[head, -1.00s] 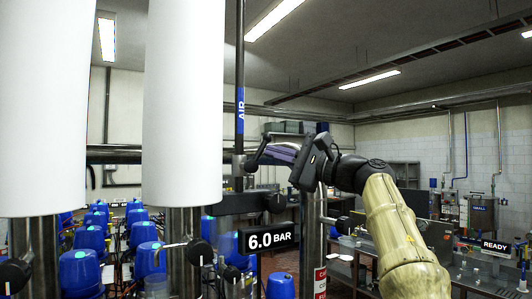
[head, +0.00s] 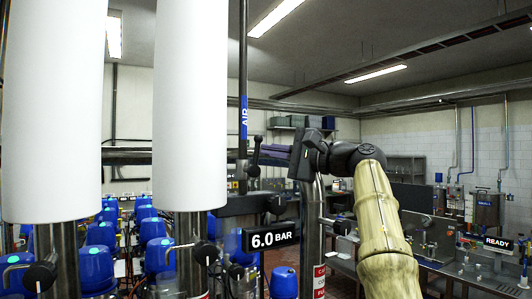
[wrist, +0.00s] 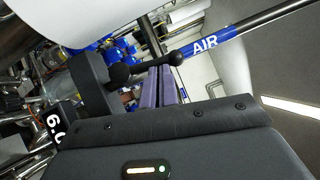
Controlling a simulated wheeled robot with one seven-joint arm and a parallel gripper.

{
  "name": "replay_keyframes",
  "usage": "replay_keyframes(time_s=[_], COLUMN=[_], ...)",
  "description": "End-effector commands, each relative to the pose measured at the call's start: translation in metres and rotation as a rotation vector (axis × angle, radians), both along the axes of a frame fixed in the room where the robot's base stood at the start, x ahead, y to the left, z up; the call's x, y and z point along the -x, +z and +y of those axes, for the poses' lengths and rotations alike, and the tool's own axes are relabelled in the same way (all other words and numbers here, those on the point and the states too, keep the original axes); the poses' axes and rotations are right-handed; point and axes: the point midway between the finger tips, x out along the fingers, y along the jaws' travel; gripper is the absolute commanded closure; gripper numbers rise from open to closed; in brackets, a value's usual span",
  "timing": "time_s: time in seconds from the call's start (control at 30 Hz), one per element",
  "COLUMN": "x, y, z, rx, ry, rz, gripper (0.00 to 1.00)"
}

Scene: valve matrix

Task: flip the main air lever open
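The main air lever (head: 256,155) is a short black bar with ball ends, beside the vertical pipe with the blue AIR label (head: 243,118). In the head view it stands nearly upright, leaning slightly right. In the wrist view the lever (wrist: 150,65) runs across just beyond my fingertips, with a knob at each end. My gripper (head: 266,154) points left at the lever from its right side. Its purple fingers (wrist: 159,76) lie close together with nothing seen between them. I cannot tell whether the tips touch the lever.
A steel pipe (head: 312,240) rises under my gripper. A bench with a READY sign (head: 498,243) is at right.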

Motion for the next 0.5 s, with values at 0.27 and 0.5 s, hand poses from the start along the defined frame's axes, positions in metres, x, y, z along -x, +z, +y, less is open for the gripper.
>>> replay_keyframes(time_s=[0.27,0.5], x=[0.0015,0.002], y=[0.0026,0.0031], z=[0.0027,0.0043], rx=[-0.002,-0.003], ry=[0.001,0.003], rz=[-0.001,-0.001], gripper=[1.0,1.0])
